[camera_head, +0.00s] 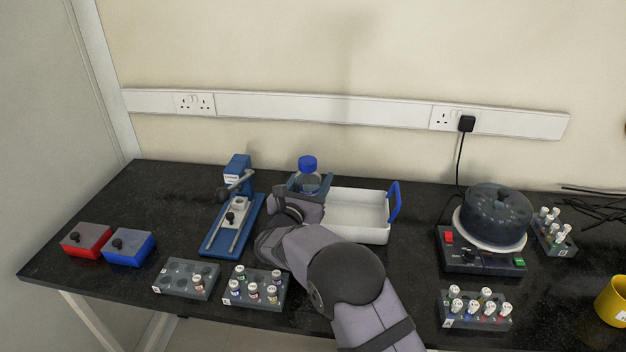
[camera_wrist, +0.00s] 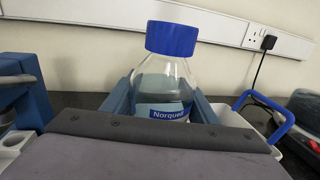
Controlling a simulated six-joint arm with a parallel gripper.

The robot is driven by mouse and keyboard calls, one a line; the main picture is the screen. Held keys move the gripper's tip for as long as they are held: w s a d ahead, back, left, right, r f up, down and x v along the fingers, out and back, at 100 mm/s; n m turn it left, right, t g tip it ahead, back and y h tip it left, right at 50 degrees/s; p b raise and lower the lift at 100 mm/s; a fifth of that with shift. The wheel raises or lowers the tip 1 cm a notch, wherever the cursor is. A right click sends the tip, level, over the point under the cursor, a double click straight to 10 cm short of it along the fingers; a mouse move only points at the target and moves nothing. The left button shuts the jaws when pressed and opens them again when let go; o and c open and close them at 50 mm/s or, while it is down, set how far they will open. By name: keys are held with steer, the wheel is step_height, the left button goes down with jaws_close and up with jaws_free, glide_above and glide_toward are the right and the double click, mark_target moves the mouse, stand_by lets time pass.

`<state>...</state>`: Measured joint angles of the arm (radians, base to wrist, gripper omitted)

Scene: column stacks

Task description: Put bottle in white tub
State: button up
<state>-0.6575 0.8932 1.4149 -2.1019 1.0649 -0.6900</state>
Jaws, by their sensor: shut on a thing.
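The bottle (camera_wrist: 163,85) is clear with a blue cap and a blue and white label, and it stands upright in my gripper (camera_wrist: 160,103). In the head view the bottle (camera_head: 307,177) shows just above my gripper (camera_head: 308,186), at the left end of the white tub. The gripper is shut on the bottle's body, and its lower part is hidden. The white tub (camera_head: 388,232) has a blue handle at its right, and its left end is hidden behind my arm. I cannot tell whether the bottle is over the tub or beside it.
A blue press device (camera_head: 238,168) stands close to the left of my gripper. A hotplate-like device (camera_head: 480,262) with a dark round top is at the right. Vial racks (camera_head: 187,279) (camera_head: 476,312) line the front. Red (camera_head: 86,240) and blue (camera_head: 128,248) boxes sit far left, a yellow mug (camera_head: 612,300) far right.

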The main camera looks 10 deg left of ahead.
steer(key=o, duration=1.4)
steer(key=shift+f, duration=0.1)
steer(key=b, duration=0.1)
glide_toward(303, 191)
steer(key=w, duration=0.2)
steer(key=w+d, duration=0.1)
steer(key=w, duration=0.2)
steer(key=shift+f, duration=0.1)
